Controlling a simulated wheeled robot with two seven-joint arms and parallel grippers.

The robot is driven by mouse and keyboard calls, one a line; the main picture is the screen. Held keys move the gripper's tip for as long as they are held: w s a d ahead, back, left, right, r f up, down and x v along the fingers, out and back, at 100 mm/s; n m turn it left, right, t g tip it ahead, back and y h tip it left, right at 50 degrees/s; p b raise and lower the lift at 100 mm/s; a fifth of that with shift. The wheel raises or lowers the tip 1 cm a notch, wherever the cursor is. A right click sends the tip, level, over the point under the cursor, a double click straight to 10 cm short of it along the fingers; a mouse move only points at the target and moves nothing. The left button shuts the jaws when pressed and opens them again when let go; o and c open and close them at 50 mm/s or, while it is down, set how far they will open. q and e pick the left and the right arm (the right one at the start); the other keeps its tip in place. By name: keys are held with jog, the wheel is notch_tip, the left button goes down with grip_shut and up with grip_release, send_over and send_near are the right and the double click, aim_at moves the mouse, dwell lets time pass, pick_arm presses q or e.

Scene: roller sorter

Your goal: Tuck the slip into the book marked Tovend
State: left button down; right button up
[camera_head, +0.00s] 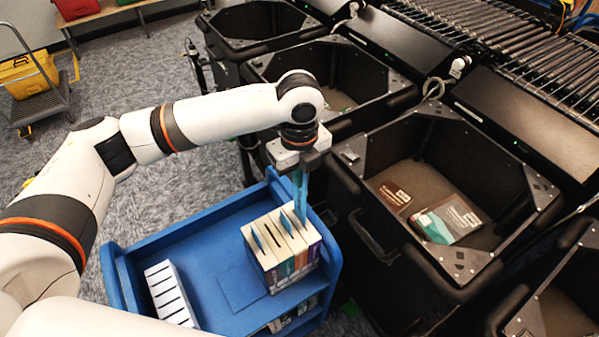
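Several books (282,248) stand upright in a tight row on the blue cart (225,290), pale page edges up, spines of differing colours facing the front. The spine lettering is too small to read, so I cannot tell which is marked Tovend. Blue slips stick up from some of the books. My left gripper (300,172) points down above the right back end of the row. It appears shut on a narrow light-blue slip (301,196), which hangs upright. The slip's lower end reaches the book tops; I cannot tell whether it is between pages. My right gripper is out of view.
A white slotted rack (169,292) stands at the cart's left. More books (290,318) sit on a lower shelf. Black bins line the right; the nearest (447,150) holds several flat items. A roller conveyor (535,55) runs behind. A yellow bin (27,75) stands far left.

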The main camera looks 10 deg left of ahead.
pick_arm(q)
jog(key=shift+f+b, duration=0.35)
jog(key=shift+f, duration=0.8)
dwell(0.7)
jog(key=shift+f+b, duration=1.55)
jog(key=shift+f, duration=3.3)
jog(key=c, duration=1.6)
grip_release()
